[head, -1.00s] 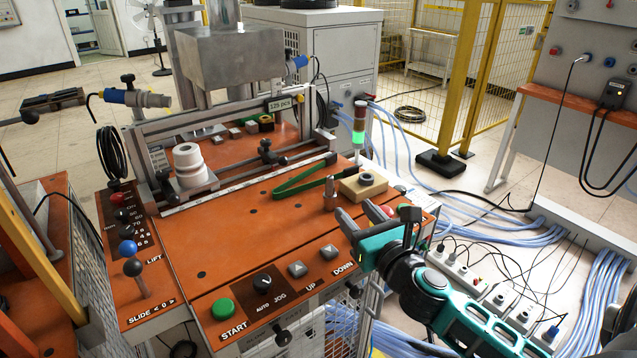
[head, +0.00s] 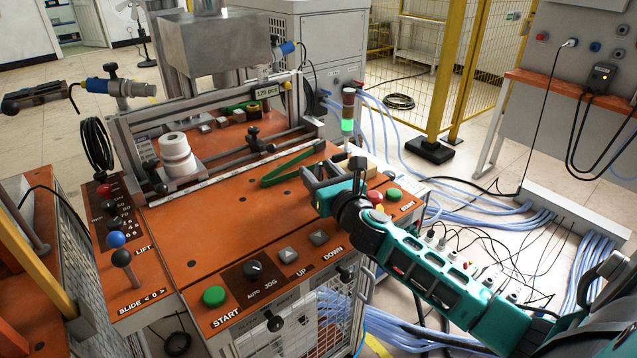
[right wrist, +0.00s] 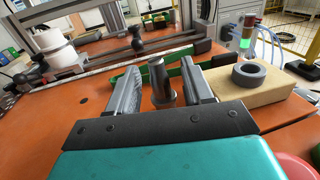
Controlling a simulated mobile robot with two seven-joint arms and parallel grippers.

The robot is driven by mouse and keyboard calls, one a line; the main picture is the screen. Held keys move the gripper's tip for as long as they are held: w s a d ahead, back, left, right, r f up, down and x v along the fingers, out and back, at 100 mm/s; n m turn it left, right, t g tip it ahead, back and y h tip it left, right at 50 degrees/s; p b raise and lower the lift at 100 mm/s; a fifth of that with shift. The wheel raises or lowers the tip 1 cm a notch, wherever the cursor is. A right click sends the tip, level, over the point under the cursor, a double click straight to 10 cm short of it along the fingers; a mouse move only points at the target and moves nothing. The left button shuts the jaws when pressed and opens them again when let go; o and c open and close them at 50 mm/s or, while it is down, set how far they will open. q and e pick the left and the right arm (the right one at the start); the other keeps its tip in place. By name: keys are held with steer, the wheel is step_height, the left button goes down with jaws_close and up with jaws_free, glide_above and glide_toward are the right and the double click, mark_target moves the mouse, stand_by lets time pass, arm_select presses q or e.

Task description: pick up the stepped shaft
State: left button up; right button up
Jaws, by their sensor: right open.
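The stepped shaft (right wrist: 159,84) is a small dark grey metal pin with a wider lower part. It stands upright on the orange bench top in the right wrist view. My right gripper (right wrist: 160,73) is open, with one finger on each side of the shaft and visible gaps between. In the head view my right gripper (head: 322,168) is low over the bench near its right end, and it hides the shaft there. My left gripper is not in view.
A tan block (right wrist: 247,88) with a dark ring (right wrist: 249,75) lies right of the gripper. A rail frame with a white stepped piece (head: 177,155) stands farther back. Control buttons (head: 289,254) line the front edge.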

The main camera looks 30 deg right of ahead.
steer(key=shift+w+d, duration=0.1)
steer(key=shift+w, duration=1.05)
steer(key=shift+c, duration=0.3)
jaws_close()
